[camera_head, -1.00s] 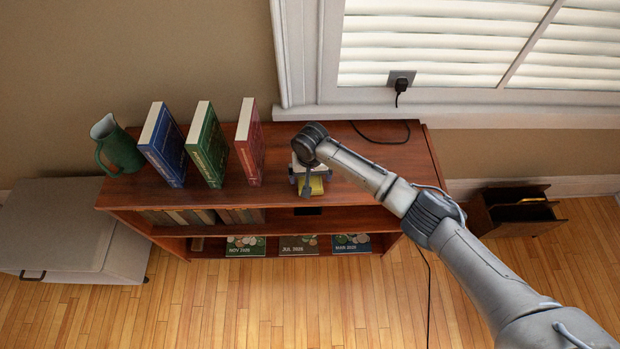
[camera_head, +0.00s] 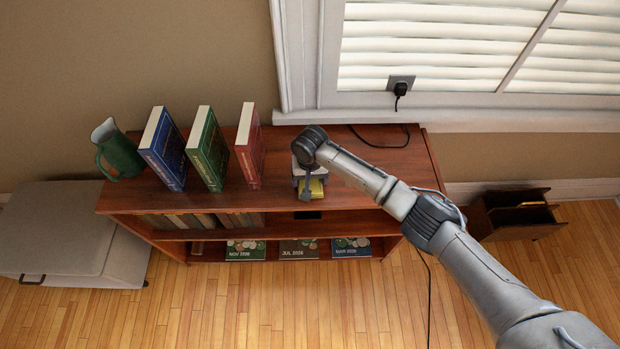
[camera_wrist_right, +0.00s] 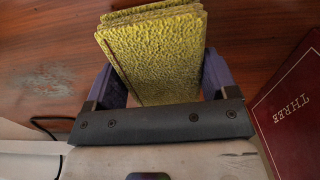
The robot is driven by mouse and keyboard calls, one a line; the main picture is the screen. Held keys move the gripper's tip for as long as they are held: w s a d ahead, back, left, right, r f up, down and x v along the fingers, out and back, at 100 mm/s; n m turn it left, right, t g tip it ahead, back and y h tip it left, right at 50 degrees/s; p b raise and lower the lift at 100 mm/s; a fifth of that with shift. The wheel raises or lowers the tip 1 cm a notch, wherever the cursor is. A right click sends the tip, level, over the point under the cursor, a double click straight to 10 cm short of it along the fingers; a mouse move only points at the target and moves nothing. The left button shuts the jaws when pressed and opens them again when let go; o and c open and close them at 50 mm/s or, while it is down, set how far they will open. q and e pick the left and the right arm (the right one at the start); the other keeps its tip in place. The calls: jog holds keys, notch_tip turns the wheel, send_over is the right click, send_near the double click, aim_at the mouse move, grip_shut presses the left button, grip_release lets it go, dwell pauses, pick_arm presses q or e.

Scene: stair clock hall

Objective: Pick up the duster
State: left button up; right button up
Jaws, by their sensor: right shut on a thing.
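The duster is a folded, rough-textured yellow cloth (camera_head: 317,189) at the front of the bookcase top, partly hidden by my right arm in the head view. In the right wrist view the duster (camera_wrist_right: 160,50) stands between two purple fingers, its stacked folds visible at the top. My right gripper (camera_wrist_right: 160,80) is shut on the duster, one finger along each side. Whether the duster still touches the wood is hard to tell. My left gripper is not in view.
Red (camera_head: 250,145), green (camera_head: 207,147) and blue (camera_head: 164,148) books stand left of the gripper on the bookcase top (camera_head: 375,160). A green jug (camera_head: 120,152) is at the far left. A black cord runs behind from the wall plug (camera_head: 400,88). The top's right end is clear.

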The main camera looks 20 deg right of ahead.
jog(key=shift+r, duration=0.55)
jog(key=r+p, duration=0.1)
jog(key=d+r+p, duration=0.1)
jog(key=r, duration=0.1)
jog(key=shift+s+r, duration=0.15)
jog(key=shift+r, duration=0.05)
jog(key=s+d+r+p, duration=0.2)
jog(key=d+r, duration=0.4)
jog(key=d, duration=0.4)
jog(key=shift+s+p, duration=0.4)
jog(key=shift+s, duration=0.3)
